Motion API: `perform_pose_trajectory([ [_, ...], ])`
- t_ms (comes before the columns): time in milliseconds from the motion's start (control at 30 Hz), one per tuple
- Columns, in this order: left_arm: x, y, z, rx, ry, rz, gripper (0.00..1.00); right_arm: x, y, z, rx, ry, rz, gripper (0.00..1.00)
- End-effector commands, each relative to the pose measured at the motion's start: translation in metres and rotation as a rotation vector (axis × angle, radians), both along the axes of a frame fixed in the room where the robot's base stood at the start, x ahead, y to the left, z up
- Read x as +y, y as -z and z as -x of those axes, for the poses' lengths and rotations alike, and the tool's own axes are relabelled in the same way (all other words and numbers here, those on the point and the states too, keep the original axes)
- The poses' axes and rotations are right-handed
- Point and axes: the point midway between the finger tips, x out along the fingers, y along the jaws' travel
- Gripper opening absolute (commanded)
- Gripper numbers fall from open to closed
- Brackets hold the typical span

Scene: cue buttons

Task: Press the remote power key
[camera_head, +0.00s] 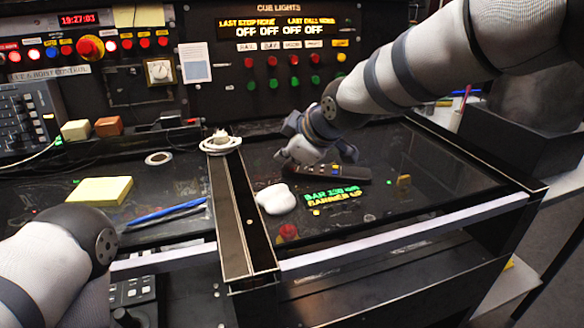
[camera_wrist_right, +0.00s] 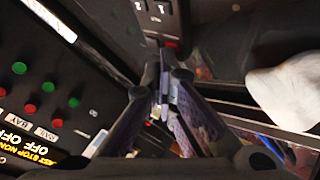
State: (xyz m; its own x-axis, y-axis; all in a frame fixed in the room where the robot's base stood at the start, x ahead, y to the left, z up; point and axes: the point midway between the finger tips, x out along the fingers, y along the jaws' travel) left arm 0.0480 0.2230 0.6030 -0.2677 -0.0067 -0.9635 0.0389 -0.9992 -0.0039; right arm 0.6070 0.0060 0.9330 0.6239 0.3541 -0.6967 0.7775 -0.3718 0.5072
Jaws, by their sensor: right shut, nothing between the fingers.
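The remote (camera_head: 346,174) is a dark, slim handset lying on the dark glass desk top in the head view, partly hidden by my right gripper. One end of it, with pale keys, shows at the top of the right wrist view (camera_wrist_right: 160,14). I cannot pick out the power key. My right gripper (camera_head: 300,158) is over the remote's left end, shut and empty. In the right wrist view its fingers (camera_wrist_right: 163,72) are together and point towards the remote. I cannot tell whether they touch it. My left arm shows at the lower left, but its gripper is out of view.
A white mouse-like object (camera_head: 276,199) lies just left of the remote. A white cable coil (camera_head: 221,143) sits on the dark divider. Yellow notes (camera_head: 100,190) and blue pens (camera_head: 165,213) lie on the left desk. The cue-light panel (camera_head: 290,70) stands behind. Glass to the remote's right is mostly clear.

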Motion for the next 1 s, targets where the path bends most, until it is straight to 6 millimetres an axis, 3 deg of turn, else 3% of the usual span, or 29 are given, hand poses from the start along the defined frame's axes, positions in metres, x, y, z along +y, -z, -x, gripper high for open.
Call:
perform_pose_trajectory([
  [233,0.0,0.0,0.0,-0.001,0.0,0.0,0.58,0.0,0.0,0.0,0.0,0.0,0.0,0.0],
  [500,0.0,-0.006,-0.006,-0.019,0.0,0.0,0.58,0.0,-0.014,0.0,-0.004,0.0,-0.001,0.0],
  [767,0.0,-0.005,-0.005,-0.018,0.0,0.0,0.58,0.0,-0.013,0.0,0.0,0.0,0.0,0.0],
  [1000,0.0,-0.011,-0.011,-0.039,0.0,-0.001,0.58,0.0,-0.036,0.0,-0.006,0.002,-0.002,0.0],
])
